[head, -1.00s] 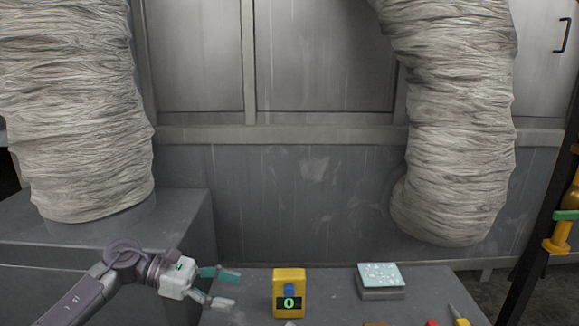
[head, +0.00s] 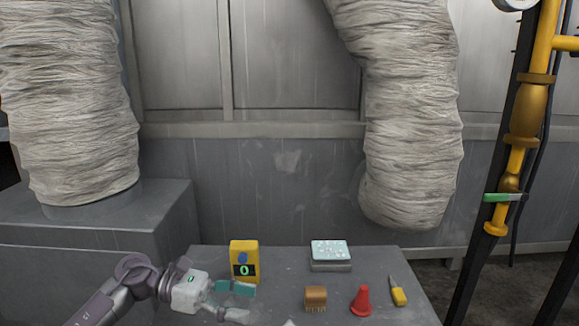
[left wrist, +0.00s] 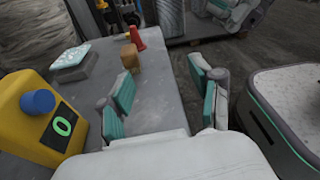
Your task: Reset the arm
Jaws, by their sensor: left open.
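My left gripper (head: 243,301) is open and empty, low over the near left part of the grey table (head: 283,262). Its two fingers stand apart with nothing between them in the left wrist view (left wrist: 163,95). A yellow box (head: 244,249) with a blue knob and a green "0" display stands just behind it. The box also shows at the left of the left wrist view (left wrist: 22,120).
A wooden brush-like block (head: 316,294), a red cone (head: 361,300) and a yellow-handled tool (head: 398,297) lie on the right of the table. Yellow pipes (head: 524,110) on a dark post stand at the right. The table's middle is clear.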

